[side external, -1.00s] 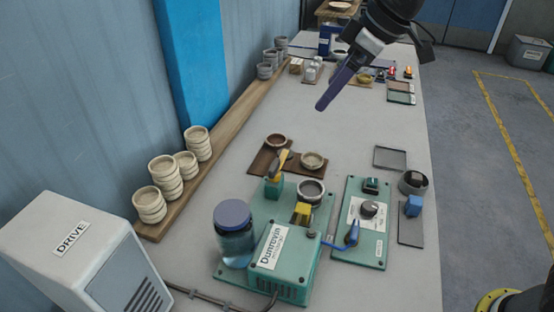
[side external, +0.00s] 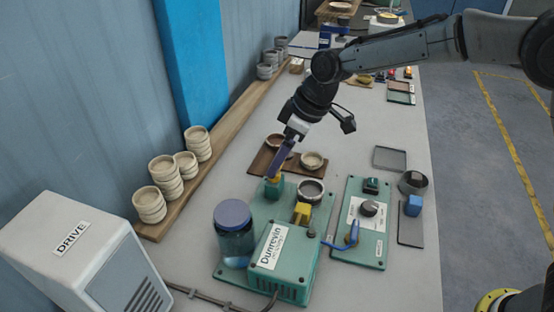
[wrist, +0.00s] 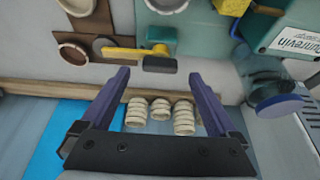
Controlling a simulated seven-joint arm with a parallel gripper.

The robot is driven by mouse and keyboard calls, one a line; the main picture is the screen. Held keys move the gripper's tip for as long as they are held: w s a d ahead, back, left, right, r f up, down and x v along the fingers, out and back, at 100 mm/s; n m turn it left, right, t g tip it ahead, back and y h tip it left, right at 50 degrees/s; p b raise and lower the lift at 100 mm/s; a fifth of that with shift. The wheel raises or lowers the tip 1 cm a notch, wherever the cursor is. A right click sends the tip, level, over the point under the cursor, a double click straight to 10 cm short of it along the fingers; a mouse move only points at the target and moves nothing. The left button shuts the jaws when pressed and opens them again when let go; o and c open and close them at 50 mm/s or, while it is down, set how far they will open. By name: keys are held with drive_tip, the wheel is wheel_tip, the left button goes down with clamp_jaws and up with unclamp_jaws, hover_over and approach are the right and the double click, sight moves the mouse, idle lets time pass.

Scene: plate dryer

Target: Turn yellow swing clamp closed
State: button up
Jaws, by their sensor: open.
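The yellow swing clamp (wrist: 128,52) shows in the wrist view as a yellow bar with a dark end piece, beside a green block (wrist: 157,38). In the side view the clamp's green base (side external: 274,188) stands at the far left of the green machine, with only a bit of yellow (side external: 273,179) showing. My gripper (side external: 276,170) reaches down over the clamp and hides most of it. In the wrist view my gripper (wrist: 159,75) is open, its two purple fingers wide apart. The clamp's dark end lies just beyond the gap between the fingertips. I cannot tell whether they touch.
The green machine (side external: 284,270) carries a blue-lidded jar (side external: 233,228), a round cup (side external: 311,190) and a yellow block (side external: 302,212). A brown tray (side external: 320,171) with bowls lies behind the clamp. Stacked bowls stand on a wooden shelf (side external: 171,214) at left. A control panel (side external: 372,243) is at right.

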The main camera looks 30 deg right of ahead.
drive_tip(key=shift+x, duration=1.35)
drive_tip(key=shift+c, duration=0.2)
clamp_jaws()
